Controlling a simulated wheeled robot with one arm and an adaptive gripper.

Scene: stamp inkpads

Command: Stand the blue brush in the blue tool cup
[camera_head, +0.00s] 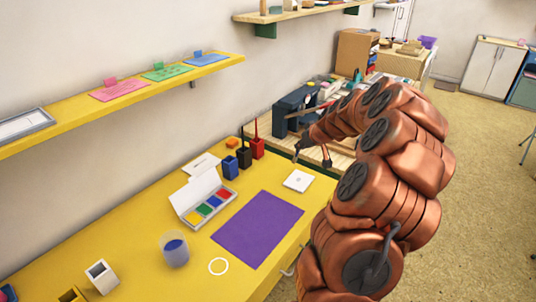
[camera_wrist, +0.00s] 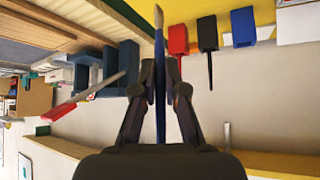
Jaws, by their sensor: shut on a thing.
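My gripper (camera_wrist: 160,72) is shut on the blue brush (camera_wrist: 159,45), which runs lengthwise between the two fingers in the wrist view, its pale brown tip at the top of the picture. In the head view my gripper (camera_head: 301,148) is past the far right end of the yellow table, right of the cups; the brush is too small to make out there. The blue tool cup (camera_head: 230,166) stands on the table beside the black cup (camera_head: 244,157), and I see nothing standing in it. The blue cup also shows in the wrist view (camera_wrist: 243,28), apart from the brush.
The black cup and the red cup (camera_head: 257,148) each hold a tool. Near them are an open paint box (camera_head: 204,200), a white tile (camera_head: 298,181) and a purple mat (camera_head: 258,228). A yellow wall shelf (camera_head: 130,98) runs above the table.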

